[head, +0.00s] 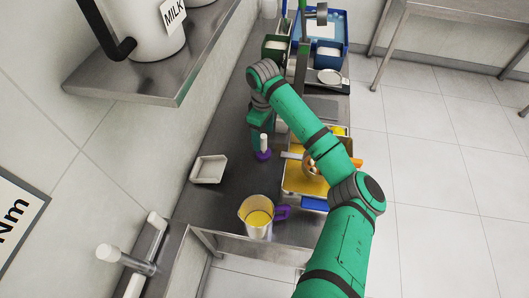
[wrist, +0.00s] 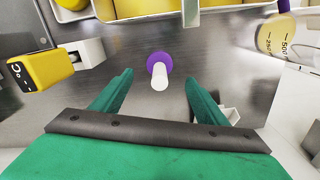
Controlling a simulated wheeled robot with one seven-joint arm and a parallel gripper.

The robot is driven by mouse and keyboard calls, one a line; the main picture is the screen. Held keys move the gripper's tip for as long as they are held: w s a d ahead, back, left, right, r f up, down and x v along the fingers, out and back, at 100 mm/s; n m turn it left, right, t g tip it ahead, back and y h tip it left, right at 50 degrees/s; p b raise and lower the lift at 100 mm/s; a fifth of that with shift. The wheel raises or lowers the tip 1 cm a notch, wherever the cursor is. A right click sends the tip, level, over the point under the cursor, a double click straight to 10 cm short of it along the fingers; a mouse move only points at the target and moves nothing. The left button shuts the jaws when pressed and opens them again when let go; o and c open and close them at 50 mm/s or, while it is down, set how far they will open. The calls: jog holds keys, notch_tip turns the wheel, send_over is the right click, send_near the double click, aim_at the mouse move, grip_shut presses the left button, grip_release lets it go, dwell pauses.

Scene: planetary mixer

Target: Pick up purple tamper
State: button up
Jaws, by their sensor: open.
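The purple tamper (head: 263,155) stands on the dark metal worktop in the head view, with its white handle up and its purple disc at the bottom. In the wrist view the tamper (wrist: 159,80) shows from above, its white handle pointing toward the camera. My gripper (wrist: 159,77) is open, with one green finger on each side of the handle in that view. I see no contact, and the height gap is hard to judge. In the head view my green gripper (head: 260,122) is just above and behind the tamper, partly overlapping it.
A small white dish (head: 209,169) stands left of the tamper, and a jug of yellow liquid (head: 257,217) with a purple handle stands at the front. A tray of yellow content (head: 300,181) is on the right. A yellow device (wrist: 35,70) shows left in the wrist view.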

aim_at(263, 149)
jog(key=shift+d+f, duration=0.1)
jog(key=shift+f, duration=4.4)
jog(key=shift+d, duration=0.1)
jog(key=shift+c, duration=0.5)
jog(key=shift+s+a, duration=0.1)
jog(key=shift+a, duration=0.2)
jog(key=c, duration=1)
